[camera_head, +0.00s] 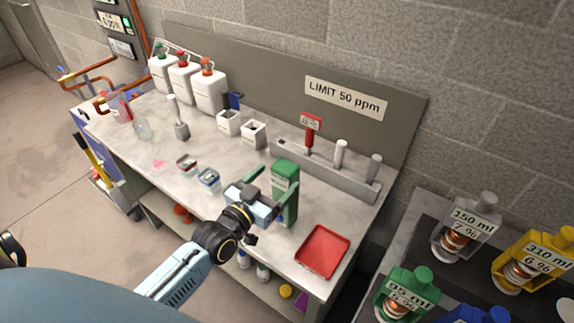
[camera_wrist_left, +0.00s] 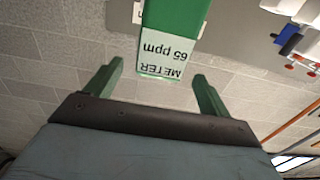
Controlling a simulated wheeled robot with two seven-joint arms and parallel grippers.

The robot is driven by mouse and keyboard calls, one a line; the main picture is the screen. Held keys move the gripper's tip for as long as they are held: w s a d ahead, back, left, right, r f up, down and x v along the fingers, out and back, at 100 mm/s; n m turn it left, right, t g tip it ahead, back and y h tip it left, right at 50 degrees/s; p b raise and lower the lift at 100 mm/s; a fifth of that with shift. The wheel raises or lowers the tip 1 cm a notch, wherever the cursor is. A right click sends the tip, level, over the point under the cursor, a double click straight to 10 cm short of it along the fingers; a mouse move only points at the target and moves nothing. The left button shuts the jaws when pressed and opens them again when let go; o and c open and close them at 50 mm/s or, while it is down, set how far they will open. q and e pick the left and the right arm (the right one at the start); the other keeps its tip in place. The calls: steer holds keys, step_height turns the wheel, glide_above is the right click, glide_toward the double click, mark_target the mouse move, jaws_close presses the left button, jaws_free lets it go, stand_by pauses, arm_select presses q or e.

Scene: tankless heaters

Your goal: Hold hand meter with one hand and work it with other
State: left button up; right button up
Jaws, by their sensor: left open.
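The green hand meter (camera_head: 285,174) is upright over the right part of the bench. Its pale label reads METER 65 ppm and shows upside down in the left wrist view (camera_wrist_left: 165,55). My left gripper (camera_head: 275,188) is at the meter, its two green fingers spread. In the left wrist view the open left gripper (camera_wrist_left: 158,72) has the meter's labelled end ahead, between the lines of its fingers, with gaps on both sides. The meter's foot is partly hidden in the head view. My right gripper is not in view.
A red tray (camera_head: 322,251) lies at the bench's front right. A grey rack (camera_head: 325,172) with a red-handled tool stands behind the meter. White bottles (camera_head: 209,90), white cups (camera_head: 253,134) and small dishes (camera_head: 208,179) stand farther left. Labelled bottles (camera_head: 466,231) fill the right-hand table.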

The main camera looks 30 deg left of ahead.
mark_target(289, 166)
arm_select(q)
steer(key=w, duration=0.4)
steer(key=w+d, duration=0.1)
steer(key=w, duration=0.1)
steer(key=shift+w, duration=0.35)
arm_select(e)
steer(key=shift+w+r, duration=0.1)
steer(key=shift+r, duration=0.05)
arm_select(q)
steer(key=shift+c, duration=0.4)
steer(key=c, duration=1.1)
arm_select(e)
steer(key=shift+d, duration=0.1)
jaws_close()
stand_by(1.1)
